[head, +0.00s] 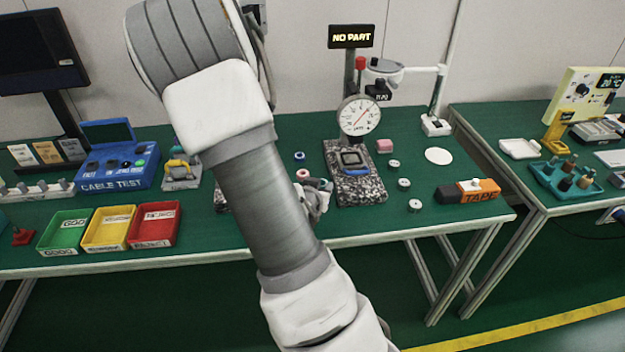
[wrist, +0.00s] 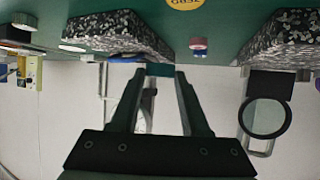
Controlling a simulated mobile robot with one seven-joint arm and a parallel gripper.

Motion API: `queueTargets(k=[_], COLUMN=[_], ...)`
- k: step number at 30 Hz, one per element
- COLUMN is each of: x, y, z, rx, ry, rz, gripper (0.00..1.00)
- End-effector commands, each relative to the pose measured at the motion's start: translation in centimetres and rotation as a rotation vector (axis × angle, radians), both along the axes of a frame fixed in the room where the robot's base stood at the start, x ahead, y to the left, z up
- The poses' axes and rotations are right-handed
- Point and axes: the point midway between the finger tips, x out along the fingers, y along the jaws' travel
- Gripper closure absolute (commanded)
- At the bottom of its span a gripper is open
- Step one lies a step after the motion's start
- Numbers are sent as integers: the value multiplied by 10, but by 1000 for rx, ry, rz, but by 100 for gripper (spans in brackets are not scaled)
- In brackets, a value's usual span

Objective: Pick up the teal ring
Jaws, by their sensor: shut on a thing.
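My gripper (wrist: 160,72) reaches up from the bottom of the wrist view, with its two dark fingers closing toward their tips. A teal piece, the teal ring (wrist: 160,69), shows as a small band held between the fingertips. Its hole cannot be seen from this angle. In the head view my gripper (head: 318,190) is small and partly hidden behind my arm, just left of the speckled granite gauge base (head: 368,190). The ring cannot be made out clearly there.
The dial gauge (head: 359,116) stands on the granite base, under a "NO PART" sign (head: 351,36). A blue ring (head: 299,156) and several small grey rings lie nearby. Green (head: 63,232), yellow (head: 106,230) and red bins (head: 154,225) stand left. An orange tape tool (head: 468,191) lies right.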

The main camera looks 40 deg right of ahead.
Motion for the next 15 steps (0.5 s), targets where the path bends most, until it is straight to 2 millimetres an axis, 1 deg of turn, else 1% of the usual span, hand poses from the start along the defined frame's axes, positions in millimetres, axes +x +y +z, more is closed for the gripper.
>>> queueTargets(k=[1, 15], x=[-3, -28], y=[-1, -3], z=[8, 25], rx=[0, 3], ry=[4, 5], rz=[-2, 0], gripper=[100, 100])
